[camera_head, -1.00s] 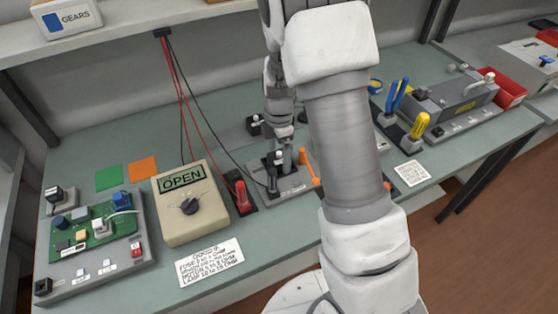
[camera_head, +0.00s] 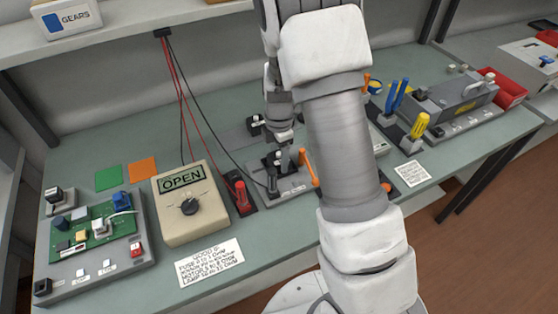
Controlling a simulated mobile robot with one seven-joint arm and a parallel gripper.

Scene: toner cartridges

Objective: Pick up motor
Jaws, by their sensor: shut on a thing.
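My gripper (camera_head: 284,148) is in the middle of the bench, pointing down over a small grey fixture (camera_head: 292,185). Its fingers are small in the picture and partly merge with the dark parts below. It is shut on a small grey part, which I take to be the motor (camera_head: 285,160), at the fixture. An orange-handled lever (camera_head: 310,168) stands just right of it. My own forearm covers the bench to the right, and I cannot tell if the motor is clear of the fixture.
A beige meter reading OPEN (camera_head: 190,205) and a red probe in a black holder (camera_head: 241,195) stand to the left. A green circuit board (camera_head: 95,225) lies farther left. Blue and yellow tools (camera_head: 408,110) stand at right. Red and black wires (camera_head: 180,100) hang behind.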

